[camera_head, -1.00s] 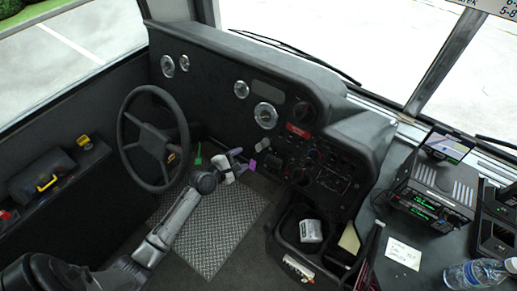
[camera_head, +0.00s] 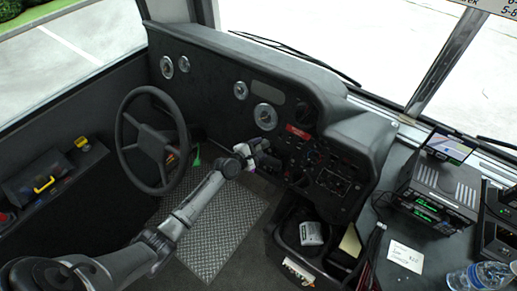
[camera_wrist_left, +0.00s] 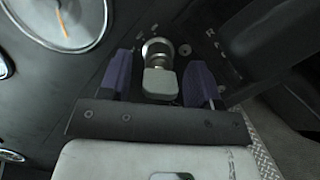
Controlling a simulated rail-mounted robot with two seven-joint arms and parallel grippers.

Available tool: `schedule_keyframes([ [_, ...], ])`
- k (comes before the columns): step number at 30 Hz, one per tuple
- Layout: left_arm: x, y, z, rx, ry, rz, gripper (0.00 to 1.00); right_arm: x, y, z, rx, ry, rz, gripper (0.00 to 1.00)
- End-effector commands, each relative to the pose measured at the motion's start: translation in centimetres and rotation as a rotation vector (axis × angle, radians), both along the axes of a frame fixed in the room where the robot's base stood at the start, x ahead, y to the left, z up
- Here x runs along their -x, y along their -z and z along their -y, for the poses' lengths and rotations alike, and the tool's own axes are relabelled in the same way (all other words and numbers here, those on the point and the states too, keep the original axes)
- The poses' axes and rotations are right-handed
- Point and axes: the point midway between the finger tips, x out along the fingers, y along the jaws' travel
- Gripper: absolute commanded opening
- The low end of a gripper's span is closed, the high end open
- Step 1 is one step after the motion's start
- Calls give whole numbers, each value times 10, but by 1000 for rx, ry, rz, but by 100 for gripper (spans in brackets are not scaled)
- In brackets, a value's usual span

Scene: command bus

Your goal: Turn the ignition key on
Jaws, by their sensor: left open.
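The ignition key, with a pale grey flat head (camera_wrist_left: 160,83), stands in the round metal ignition lock (camera_wrist_left: 157,49) on the dark dashboard panel in the left wrist view. In the head view I cannot make the key out behind my gripper. My left gripper (camera_head: 258,151) is at the dashboard's lower panel, right of the steering wheel. In the left wrist view, the purple fingers of my left gripper (camera_wrist_left: 161,62) are open, one on each side of the key head, with gaps showing. My right gripper is not in view.
The steering wheel (camera_head: 152,141) is left of my left arm. A panel of switches and knobs (camera_head: 326,172) is just right of the gripper. A round gauge (camera_wrist_left: 62,20) is at the upper left in the wrist view. A green piece (camera_head: 197,157) is near the wheel.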

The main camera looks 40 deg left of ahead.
Motion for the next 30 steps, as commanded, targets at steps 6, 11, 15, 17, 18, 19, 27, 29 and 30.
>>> schedule_keyframes([
  [6,0,0,0,0,0,0,47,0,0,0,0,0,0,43],
  [11,0,0,0,0,0,0,32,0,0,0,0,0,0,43],
  [15,0,0,0,0,0,0,18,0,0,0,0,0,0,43],
  [17,0,0,0,0,0,0,12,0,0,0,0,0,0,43],
  [18,0,0,0,0,0,0,9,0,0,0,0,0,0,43],
  [19,0,0,0,0,0,0,6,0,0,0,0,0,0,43],
  [27,0,0,0,-2,1,1,0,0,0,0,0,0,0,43],
  [29,-1,0,1,-8,5,0,0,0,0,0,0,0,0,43],
  [30,-1,0,2,-14,9,0,0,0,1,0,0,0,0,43],
])
